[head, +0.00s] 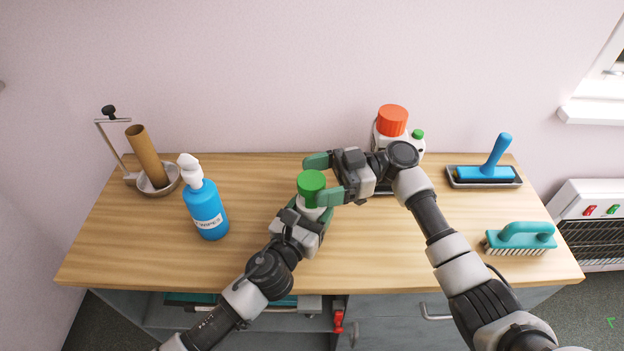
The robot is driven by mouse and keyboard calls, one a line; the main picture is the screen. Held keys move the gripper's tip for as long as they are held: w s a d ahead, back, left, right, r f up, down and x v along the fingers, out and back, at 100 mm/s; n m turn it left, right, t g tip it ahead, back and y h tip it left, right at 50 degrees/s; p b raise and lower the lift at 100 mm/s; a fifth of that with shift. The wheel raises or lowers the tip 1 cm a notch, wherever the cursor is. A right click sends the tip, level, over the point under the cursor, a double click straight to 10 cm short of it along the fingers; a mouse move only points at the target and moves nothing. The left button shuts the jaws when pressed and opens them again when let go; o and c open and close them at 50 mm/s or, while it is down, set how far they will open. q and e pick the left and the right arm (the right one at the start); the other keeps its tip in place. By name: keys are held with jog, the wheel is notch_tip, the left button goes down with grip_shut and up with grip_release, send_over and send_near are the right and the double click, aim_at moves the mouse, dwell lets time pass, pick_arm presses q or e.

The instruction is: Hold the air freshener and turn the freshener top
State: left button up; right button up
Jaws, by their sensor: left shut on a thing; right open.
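The air freshener (309,202) has a white body and a green top (311,182). It stands near the middle of the wooden counter, apparently upright. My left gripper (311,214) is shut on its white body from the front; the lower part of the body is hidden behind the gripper. My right gripper (322,178) comes from the right with its green fingers open. One finger is behind the green top and the other is at its right front side. I cannot tell whether either finger touches the top.
A blue pump bottle (206,212) and a holder with a cardboard tube (146,156) stand at left. A red-capped container (392,121) is behind my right arm. A blue-handled tool on a tray (487,172) and a teal brush (522,237) lie at right. The counter's (110,245) front left is clear.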

jog(key=v, duration=0.6)
pick_arm(q)
jog(key=o, duration=1.1)
pick_arm(e)
jog(key=shift+a, duration=0.1)
